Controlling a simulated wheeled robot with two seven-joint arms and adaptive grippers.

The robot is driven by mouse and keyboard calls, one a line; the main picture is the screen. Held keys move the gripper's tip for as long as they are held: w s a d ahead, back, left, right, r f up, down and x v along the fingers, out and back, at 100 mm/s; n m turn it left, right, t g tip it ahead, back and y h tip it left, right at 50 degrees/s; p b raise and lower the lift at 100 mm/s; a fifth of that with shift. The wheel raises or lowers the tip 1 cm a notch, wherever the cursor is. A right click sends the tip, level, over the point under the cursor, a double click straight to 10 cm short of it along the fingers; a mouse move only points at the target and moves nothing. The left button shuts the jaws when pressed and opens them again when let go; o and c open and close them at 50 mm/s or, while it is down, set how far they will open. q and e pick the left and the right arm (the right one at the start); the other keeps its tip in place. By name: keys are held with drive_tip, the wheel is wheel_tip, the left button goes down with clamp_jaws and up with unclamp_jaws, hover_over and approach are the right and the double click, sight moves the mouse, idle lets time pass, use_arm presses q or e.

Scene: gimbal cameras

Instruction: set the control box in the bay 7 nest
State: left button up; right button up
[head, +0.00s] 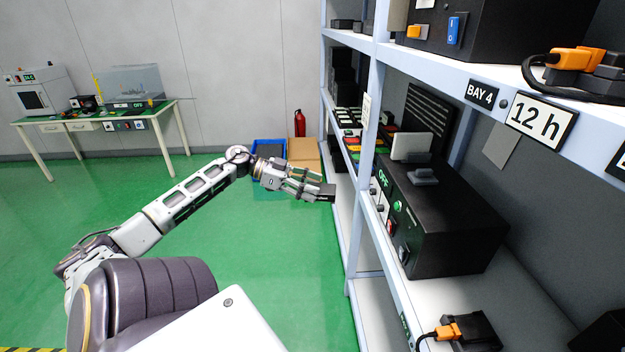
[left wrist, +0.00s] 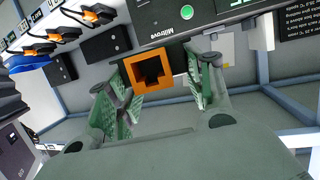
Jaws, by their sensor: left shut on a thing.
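My left gripper (head: 318,192) reaches in from the left and is shut on a small dark box (head: 327,193), held in front of the shelf rack's left upright. In the left wrist view, the gripper (left wrist: 160,88) has its green-padded fingers on either side of a dark piece with an orange square frame (left wrist: 152,86). I cannot tell where this piece ends and the black surface behind it begins. No bay 7 label or nest can be made out. My right gripper is not in view.
The rack (head: 368,130) fills the right side, with a BAY 4 label (head: 481,94) on an upper shelf. A large black unit (head: 450,225) stands on a lower shelf. Orange plugs (head: 448,332) with cables lie near.

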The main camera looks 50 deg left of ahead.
use_arm(q)
drive_tip(key=s+a, duration=0.4)
drive_tip(key=s, duration=0.1)
idle(0.7)
idle(0.3)
drive_tip(key=s+a, duration=0.4)
drive_tip(key=s, duration=0.1)
drive_tip(key=shift+s, duration=0.3)
idle(0.5)
drive_tip(key=shift+a, duration=0.15)
drive_tip(key=s+a, duration=0.4)
drive_tip(key=s, duration=0.1)
drive_tip(key=shift+s+a, duration=0.15)
drive_tip(key=shift+s, duration=0.1)
idle(0.8)
drive_tip(key=shift+w, duration=0.1)
